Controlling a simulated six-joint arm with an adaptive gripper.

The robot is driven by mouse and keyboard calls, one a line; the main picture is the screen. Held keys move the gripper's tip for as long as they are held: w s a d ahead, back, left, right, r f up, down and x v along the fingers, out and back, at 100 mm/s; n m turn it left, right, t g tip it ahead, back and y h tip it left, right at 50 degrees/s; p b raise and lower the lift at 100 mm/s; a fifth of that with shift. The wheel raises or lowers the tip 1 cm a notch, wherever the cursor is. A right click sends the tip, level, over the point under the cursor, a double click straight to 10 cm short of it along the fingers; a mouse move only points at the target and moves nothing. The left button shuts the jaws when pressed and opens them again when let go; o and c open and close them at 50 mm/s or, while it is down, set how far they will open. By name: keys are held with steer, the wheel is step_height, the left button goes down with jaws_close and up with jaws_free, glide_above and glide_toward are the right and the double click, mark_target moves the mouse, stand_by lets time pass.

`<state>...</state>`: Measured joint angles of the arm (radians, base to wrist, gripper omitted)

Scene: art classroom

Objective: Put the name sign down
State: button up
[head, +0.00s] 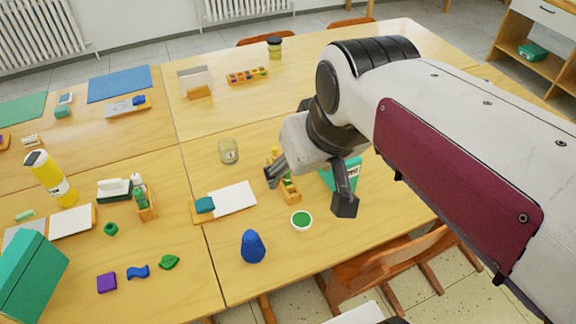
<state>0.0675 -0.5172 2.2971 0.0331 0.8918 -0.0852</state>
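A teal piece with a white, dark-marked label (346,174) stands on the table just behind my gripper's right finger; it looks like the name sign, but I cannot read it. My gripper (308,190) is open, its two dark fingers wide apart above the table. Nothing is visibly held between them. A wooden holder with small bottles (290,190) shows between the fingers, apparently on the table below. The gripper and arm hide part of the teal piece and the table behind them.
A green-filled white cup (302,221), blue egg-shaped object (253,247) and glass jar (228,151) stand near my gripper. A white sheet (235,198) lies left of it. A pale upright plate on a wooden base (195,80) stands farther back. The table's right front is bare.

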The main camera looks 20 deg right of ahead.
steer(key=s+a+f, duration=0.1)
steer(key=s+f, duration=0.2)
steer(key=s, duration=0.4)
steer(key=shift+s+a+f, duration=0.15)
steer(key=shift+f, duration=0.1)
